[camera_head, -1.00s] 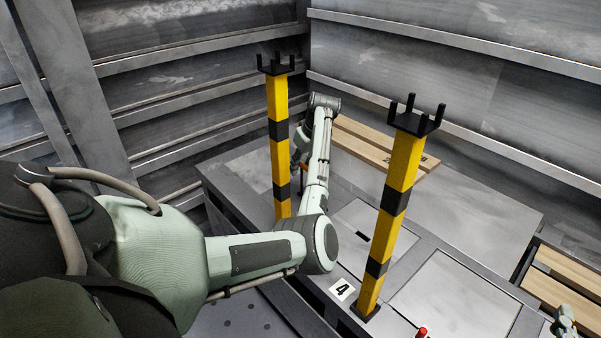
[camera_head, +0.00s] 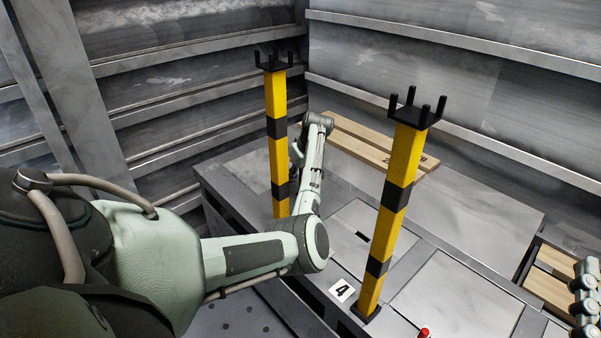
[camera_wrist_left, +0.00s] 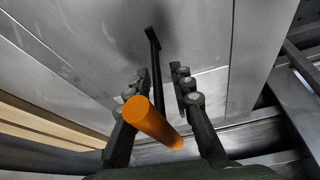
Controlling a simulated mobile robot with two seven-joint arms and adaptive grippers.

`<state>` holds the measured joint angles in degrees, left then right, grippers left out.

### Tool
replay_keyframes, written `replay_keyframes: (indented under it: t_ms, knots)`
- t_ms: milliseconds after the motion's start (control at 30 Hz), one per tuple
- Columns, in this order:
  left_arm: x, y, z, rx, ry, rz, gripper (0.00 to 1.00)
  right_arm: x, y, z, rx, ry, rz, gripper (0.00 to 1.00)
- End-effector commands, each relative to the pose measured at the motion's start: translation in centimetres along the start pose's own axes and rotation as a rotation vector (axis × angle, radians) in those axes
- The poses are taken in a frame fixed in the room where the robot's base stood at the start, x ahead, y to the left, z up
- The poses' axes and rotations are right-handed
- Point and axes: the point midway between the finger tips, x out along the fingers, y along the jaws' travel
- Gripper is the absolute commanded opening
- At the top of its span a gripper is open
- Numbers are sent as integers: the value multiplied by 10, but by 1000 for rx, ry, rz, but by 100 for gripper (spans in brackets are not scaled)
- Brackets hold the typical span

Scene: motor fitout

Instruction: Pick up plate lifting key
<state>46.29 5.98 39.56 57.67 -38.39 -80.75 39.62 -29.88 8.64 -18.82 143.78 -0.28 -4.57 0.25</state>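The plate lifting key shows in the left wrist view with an orange cylindrical handle (camera_wrist_left: 152,122) and a thin black shaft (camera_wrist_left: 155,75) that ends in a short crosspiece. The handle lies slanted between the fingers of my left gripper (camera_wrist_left: 163,92). The fingers stand apart, with a visible gap on the handle's right side; firm contact is not visible. In the head view my left gripper (camera_head: 297,155) is at the far end of the arm, partly hidden behind the left striped post. My right gripper cannot be made out; only part of the arm shows at the lower right edge.
Two yellow-and-black posts with pronged tops, left (camera_head: 278,140) and right (camera_head: 397,190), rise close to my left arm. Wooden planks (camera_head: 365,140) lie behind.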

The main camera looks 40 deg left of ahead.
Motion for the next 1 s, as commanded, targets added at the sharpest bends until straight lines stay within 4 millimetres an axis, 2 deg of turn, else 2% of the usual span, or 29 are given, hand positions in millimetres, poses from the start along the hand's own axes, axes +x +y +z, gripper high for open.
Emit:
replay_keyframes:
  t_ms: [33,133,567,733,867,1000]
  knots:
    - [0,0,0,0,0,0,13,0,0,0,0,0,0,40]
    - [0,0,0,0,0,0,0,0,0,0,0,0,0,40]
    - [-1,0,0,0,1,0,0,0,0,0,-1,-1,0,40]
    - [-7,0,-3,0,2,1,0,1,1,3,-3,-22,2,40]
    - [-22,1,-10,-1,3,2,0,-1,9,21,-21,-108,15,40]
    - [-49,1,-21,-2,4,4,0,-6,20,45,-44,-237,35,40]
